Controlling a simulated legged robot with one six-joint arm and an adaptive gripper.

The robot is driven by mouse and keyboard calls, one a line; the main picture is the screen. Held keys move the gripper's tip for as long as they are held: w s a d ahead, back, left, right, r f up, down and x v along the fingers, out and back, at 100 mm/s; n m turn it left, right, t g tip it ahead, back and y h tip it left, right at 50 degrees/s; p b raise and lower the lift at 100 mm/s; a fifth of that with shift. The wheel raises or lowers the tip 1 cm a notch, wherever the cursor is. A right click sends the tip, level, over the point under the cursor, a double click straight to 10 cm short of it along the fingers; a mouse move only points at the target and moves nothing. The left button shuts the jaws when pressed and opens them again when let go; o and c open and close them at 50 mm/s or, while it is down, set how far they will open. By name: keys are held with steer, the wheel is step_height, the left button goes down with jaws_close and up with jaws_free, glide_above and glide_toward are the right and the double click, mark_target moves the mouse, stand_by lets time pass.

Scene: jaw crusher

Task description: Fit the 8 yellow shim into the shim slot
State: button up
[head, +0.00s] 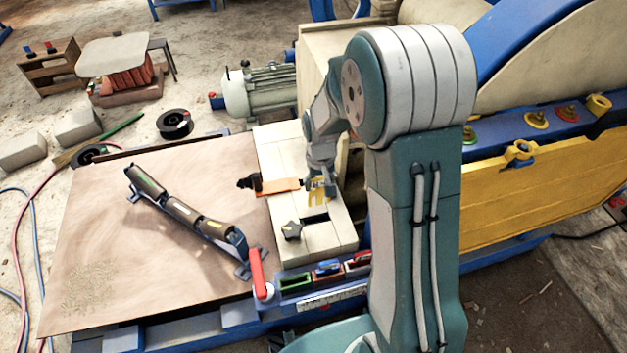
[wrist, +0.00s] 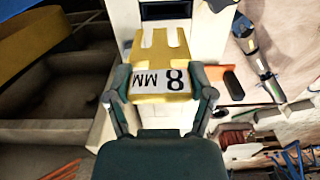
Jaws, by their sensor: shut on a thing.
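The yellow shim (wrist: 150,58) has a white label reading 8 MM, upside down in the wrist view, and forked prongs. My gripper (wrist: 163,94) is shut on its label end, one finger on each side. The prongs point away from my gripper, toward the dark shim slot (wrist: 166,10) at the top of that view, with a gap between. In the head view my gripper (head: 327,186) holds the shim (head: 317,198) over the cream block, just behind the slot (head: 315,218). I cannot tell its height above the block.
The cream block (head: 335,238) has a dark star knob (head: 291,230). An orange piece (head: 279,187) with a black end lies left of my gripper. A rack of coloured shims (head: 328,270) stands in front.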

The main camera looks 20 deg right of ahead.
mark_target(316, 198)
steer(key=shift+d+f, duration=0.1)
steer(key=shift+f, duration=0.75)
steer(key=shift+a+f, duration=0.35)
steer(key=shift+a, duration=0.25)
steer(key=shift+a+f, duration=0.3)
steer(key=shift+a, duration=0.3)
steer(key=shift+d+f, duration=0.1)
steer(key=shift+d, duration=0.45)
steer(key=shift+d+f, duration=0.25)
steer(key=shift+d, duration=0.05)
steer(key=shift+a+f, duration=0.5)
steer(key=shift+a, duration=0.1)
steer(key=shift+d+f, duration=0.4)
steer(key=shift+f, duration=0.2)
steer(key=shift+a+f, duration=0.25)
steer(key=shift+f, duration=0.35)
